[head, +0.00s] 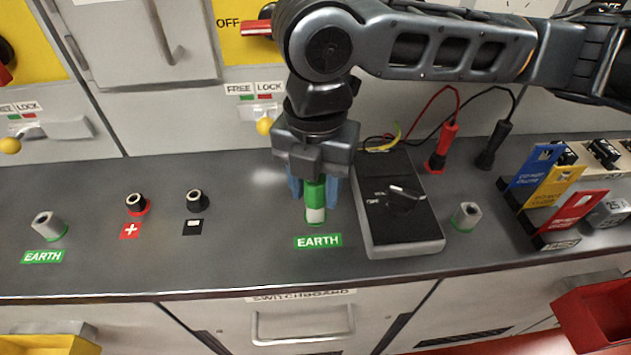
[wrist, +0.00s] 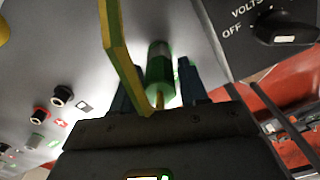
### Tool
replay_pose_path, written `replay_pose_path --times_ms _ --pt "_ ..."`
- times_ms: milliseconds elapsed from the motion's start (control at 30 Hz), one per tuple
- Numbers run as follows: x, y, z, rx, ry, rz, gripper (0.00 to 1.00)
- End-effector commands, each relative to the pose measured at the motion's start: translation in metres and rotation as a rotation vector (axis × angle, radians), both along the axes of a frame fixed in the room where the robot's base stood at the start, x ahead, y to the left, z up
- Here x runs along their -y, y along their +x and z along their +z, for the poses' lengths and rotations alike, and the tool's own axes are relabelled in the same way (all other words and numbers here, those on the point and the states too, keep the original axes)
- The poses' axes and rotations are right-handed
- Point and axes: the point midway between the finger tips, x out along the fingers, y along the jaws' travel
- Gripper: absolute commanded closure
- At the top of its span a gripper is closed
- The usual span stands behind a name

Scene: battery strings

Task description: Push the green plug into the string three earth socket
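The green plug (head: 315,190) stands upright, in line with the grey-white socket (head: 315,214) behind the middle EARTH label. Its lower end meets the socket top; how deep it sits I cannot tell. My gripper (head: 314,188) points down over it, one blue finger on either side. In the wrist view the plug (wrist: 159,78) is between the fingers (wrist: 160,88), with narrow gaps showing beside it, so the gripper looks slightly open. A yellow-green cable (wrist: 123,55) runs from the plug's near end past the left finger. String numbers are not readable.
A black meter (head: 400,205) stands just right of the plug. Other earth sockets stand at far left (head: 48,226) and right (head: 467,216). Red and black terminals (head: 136,204) lie left. Red and black probes (head: 446,145) and coloured blocks (head: 552,185) are at right.

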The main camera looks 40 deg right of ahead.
Motion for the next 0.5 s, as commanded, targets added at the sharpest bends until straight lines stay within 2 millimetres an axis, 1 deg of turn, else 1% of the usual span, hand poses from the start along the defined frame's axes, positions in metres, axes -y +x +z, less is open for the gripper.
replay_pose_path --times_ms 33,167,400,500 --pt "0.0000 0.0000 0.0002 0.000 0.000 0.000 0.51" --pt "0.0000 0.0000 0.0002 0.000 0.000 0.000 0.39" --pt "0.0000 0.0000 0.0007 0.000 0.000 0.000 0.39" --pt "-0.0001 0.0003 0.0065 0.000 0.000 0.000 0.39"
